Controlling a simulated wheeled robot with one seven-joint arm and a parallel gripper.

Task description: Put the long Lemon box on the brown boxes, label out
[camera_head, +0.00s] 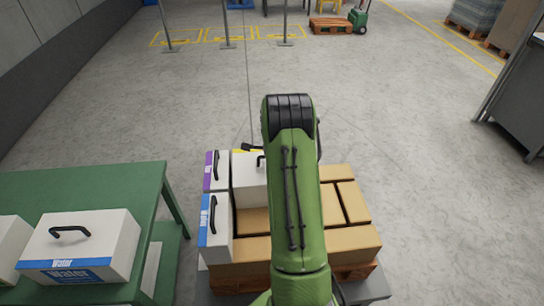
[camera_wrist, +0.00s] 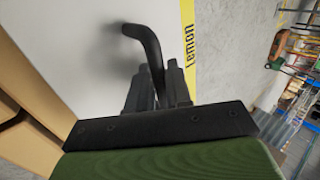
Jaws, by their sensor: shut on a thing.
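The long Lemon box (camera_head: 247,182) is white with a black handle and a yellow label strip. In the head view it is at the far left part of the stack, partly hidden by my arm. Its yellow edge faces the far side. The wrist view shows its white top (camera_wrist: 85,45) and the "Lemon" strip (camera_wrist: 188,50). My gripper (camera_wrist: 162,80) is shut on its black handle (camera_wrist: 150,42). The brown boxes (camera_head: 352,240) lie around and in front of it. I cannot tell whether the Lemon box touches those beneath it.
White boxes with a purple label (camera_head: 211,172) and a blue label (camera_head: 211,228) stand along the stack's left side. A wooden pallet (camera_head: 353,271) carries the stack. A green table (camera_head: 95,183) at left holds a Water box (camera_head: 88,243).

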